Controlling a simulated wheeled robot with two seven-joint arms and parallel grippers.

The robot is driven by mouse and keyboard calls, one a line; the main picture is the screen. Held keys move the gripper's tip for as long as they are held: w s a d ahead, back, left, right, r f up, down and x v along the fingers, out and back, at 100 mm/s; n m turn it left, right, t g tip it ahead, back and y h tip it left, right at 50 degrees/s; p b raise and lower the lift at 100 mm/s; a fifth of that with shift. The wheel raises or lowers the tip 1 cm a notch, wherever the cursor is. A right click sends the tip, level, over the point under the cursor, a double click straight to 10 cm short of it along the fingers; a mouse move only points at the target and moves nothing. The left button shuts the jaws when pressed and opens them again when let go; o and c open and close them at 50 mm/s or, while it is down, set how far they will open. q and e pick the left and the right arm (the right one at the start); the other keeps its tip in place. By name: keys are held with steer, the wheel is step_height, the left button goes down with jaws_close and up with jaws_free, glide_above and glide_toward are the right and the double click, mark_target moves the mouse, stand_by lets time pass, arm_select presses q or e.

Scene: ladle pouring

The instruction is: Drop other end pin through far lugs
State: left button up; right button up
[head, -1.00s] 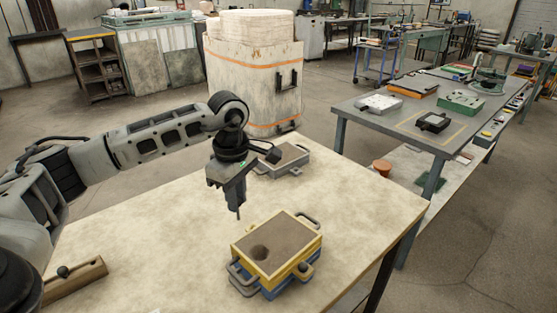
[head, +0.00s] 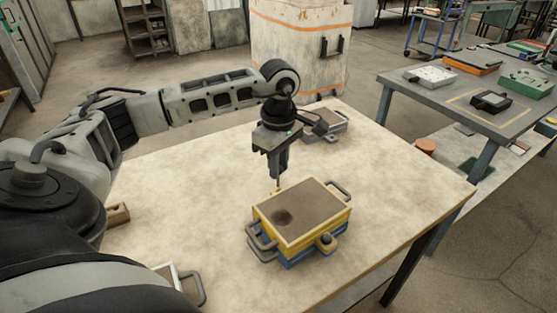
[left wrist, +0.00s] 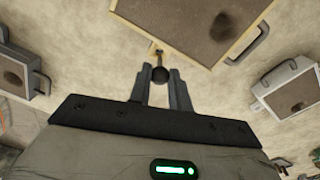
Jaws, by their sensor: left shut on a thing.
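The moulding flask has a yellow upper frame (head: 270,230) on a blue lower frame (head: 300,256), with a sand top and a round hollow. A dark round pin head (head: 325,238) sits at its near lugs. My left gripper (head: 278,172) points down at the flask's far side, shut on the end pin. In the left wrist view, the pin's dark ball head (left wrist: 160,74) is between the fingertips, and the yellow frame (left wrist: 188,62) is just ahead. The far lugs are mostly hidden; I cannot tell whether the pin's tip is in them. My right gripper is not in view.
A grey flask (head: 340,131) stands at the table's back, behind my left gripper. A wooden block (head: 117,214) and a partly hidden handled box (head: 192,284) are at the left. The tabletop (head: 400,185) right of the yellow flask is clear.

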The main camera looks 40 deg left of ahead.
mark_target(279, 187)
arm_select(q)
steer(key=shift+f, duration=0.35)
steer(key=shift+d, duration=0.1)
stand_by(0.6)
steer(key=shift+f+b, duration=0.75)
steer(key=shift+b, duration=0.05)
steer(key=shift+f+b, duration=0.9)
steer(key=shift+f, duration=0.25)
steer(key=o, duration=1.3)
steer(key=shift+r, duration=0.1)
